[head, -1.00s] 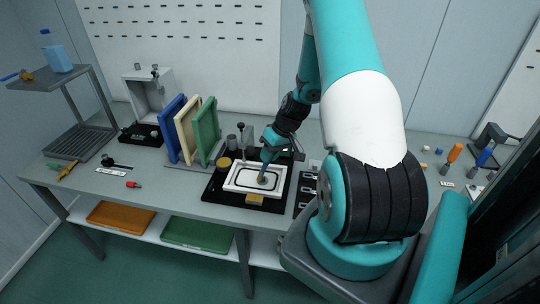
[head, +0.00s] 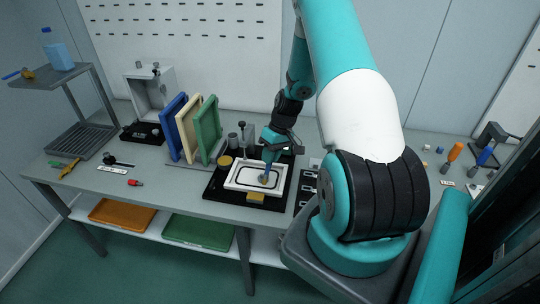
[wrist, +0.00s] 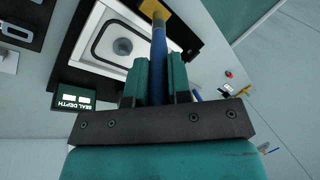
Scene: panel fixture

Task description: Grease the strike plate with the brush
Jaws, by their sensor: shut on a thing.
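My gripper (head: 268,156) is shut on the blue handle of the brush (wrist: 158,45). The brush points down over the white panel (head: 235,180), which lies flat in a black fixture. A dark rounded outline runs around the panel's middle. A round grey disc (wrist: 122,46) inside that outline may be the strike plate; no label names it. In the head view the brush end is over the middle of the panel. I cannot tell whether the bristles touch the disc.
A yellow block (head: 256,197) sits at the fixture's front edge. Blue, cream and green panels (head: 207,125) stand in a rack to the left. A dark SEAL DEPTH sign (wrist: 76,99) stands near the fixture.

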